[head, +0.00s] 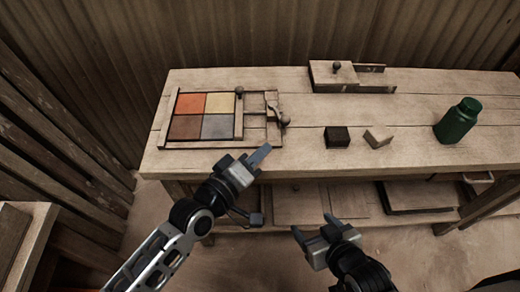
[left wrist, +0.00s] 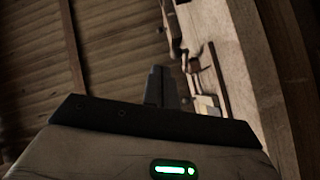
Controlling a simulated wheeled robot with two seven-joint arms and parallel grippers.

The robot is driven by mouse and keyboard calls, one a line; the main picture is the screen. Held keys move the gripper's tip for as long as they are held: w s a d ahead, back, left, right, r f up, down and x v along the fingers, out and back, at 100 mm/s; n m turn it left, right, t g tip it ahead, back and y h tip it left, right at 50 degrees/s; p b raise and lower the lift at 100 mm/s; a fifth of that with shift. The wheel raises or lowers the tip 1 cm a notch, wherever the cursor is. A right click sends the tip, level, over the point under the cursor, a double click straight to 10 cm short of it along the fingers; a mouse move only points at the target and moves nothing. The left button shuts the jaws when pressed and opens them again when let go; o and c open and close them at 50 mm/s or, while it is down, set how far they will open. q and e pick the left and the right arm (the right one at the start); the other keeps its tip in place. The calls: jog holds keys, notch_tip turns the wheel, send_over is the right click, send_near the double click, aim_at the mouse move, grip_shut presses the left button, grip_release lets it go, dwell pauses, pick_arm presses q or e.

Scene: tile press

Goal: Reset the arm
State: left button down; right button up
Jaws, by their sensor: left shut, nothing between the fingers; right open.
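My left gripper (head: 262,155) is shut and empty. In the head view it is raised near the front edge of the workbench, in front of the tile press. Its shut fingers also show in the left wrist view (left wrist: 162,88). My right gripper (head: 312,230) is open and empty, in front of the bench at the lower middle. The tile press (head: 160,128) is a wooden frame on the left of the bench. It holds an orange tile (head: 190,104), a cream tile (head: 220,103), a brown tile (head: 185,127) and a grey tile (head: 217,127). A knobbed lever (head: 284,120) is at its right side.
On the workbench (head: 310,115) stand a dark block (head: 337,137), a light wooden block (head: 378,137), a green bottle (head: 458,121) and a lidded wooden box (head: 335,76). A shelf with flat boards (head: 320,201) is below. The bench's centre is mostly clear.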

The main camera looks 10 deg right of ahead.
dwell(0.3)
pick_arm(q)
jog(key=s+a+f+m+g+y, duration=0.1)
jog(key=s+a+f+m+y, duration=0.2)
jog(key=s+a+f, duration=0.3)
jog(key=s+a+f+m+g+y, duration=0.1)
jog(key=s+a+f+m+y, duration=0.2)
jog(key=a, duration=1)
jog(key=s+f+y, duration=0.3)
jog(key=f, duration=0.1)
jog(key=shift+s+a+f, duration=0.15)
jog(key=shift+a+f, duration=0.25)
